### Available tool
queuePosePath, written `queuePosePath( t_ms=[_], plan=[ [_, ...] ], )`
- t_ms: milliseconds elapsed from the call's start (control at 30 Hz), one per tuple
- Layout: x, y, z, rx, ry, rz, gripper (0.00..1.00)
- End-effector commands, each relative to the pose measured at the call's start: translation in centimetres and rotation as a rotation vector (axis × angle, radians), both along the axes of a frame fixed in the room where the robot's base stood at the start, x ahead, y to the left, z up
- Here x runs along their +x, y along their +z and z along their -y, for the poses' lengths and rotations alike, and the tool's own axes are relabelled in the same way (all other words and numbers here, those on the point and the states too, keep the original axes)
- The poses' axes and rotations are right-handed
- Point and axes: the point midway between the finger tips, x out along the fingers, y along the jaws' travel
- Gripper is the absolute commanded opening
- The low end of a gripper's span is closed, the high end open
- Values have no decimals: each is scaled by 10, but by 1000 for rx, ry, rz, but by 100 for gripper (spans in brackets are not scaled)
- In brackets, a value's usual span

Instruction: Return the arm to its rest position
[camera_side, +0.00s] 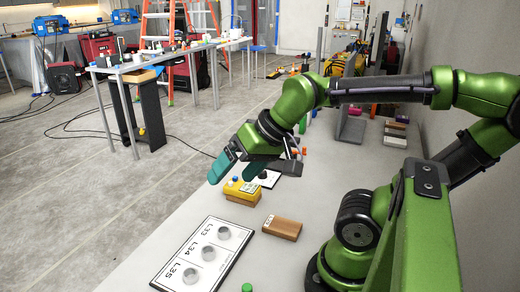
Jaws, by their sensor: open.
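My gripper (228,170) has teal fingers and hangs at the end of my green arm, at the middle of the side view. It points down and to the left, over the table near a yellow block. Nothing shows between its fingers.
A brown block (282,227) and a white board (176,251) marked L33, L34 and L35, with round grey pieces, lie nearer on the pale table (180,216). A wall (455,40) runs along the right.

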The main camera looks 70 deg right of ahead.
Motion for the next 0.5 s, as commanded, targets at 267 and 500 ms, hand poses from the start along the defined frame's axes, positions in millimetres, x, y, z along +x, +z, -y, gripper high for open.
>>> queuePosePath(
  t_ms=[267,500],
  plan=[
    [-6,-1,-5,-63,91,41,87],
    [-6,-1,-5,-61,89,40,87]
  ],
)
